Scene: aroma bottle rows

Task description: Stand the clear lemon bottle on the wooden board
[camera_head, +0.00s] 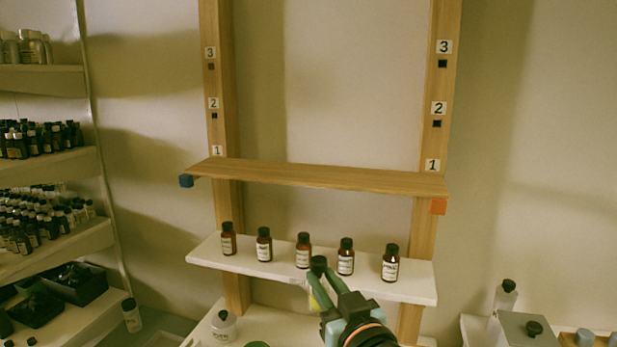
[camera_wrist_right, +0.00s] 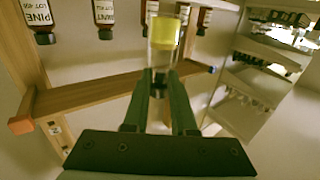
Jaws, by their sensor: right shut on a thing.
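The clear lemon bottle (camera_wrist_right: 163,35) shows yellow liquid in the right wrist view, which looks upside down. My right gripper (camera_wrist_right: 160,82) is shut on its dark cap or neck end. In the head view, the right gripper (camera_head: 323,278) comes up from the bottom centre, with the bottle's black cap (camera_head: 318,264) at its tips; much of the bottle is hidden by the fingers. The wooden board (camera_head: 320,176) spans two wooden posts at the marks 1 and is bare. The bottle appears below it in the picture. My left gripper is not in view.
A white shelf (camera_head: 215,252) under the board holds several amber bottles (camera_head: 304,250) in a row, close to the held bottle in the picture. The board has a blue left end (camera_head: 186,181) and an orange right end (camera_head: 438,207). Crowded bottle racks stand at left.

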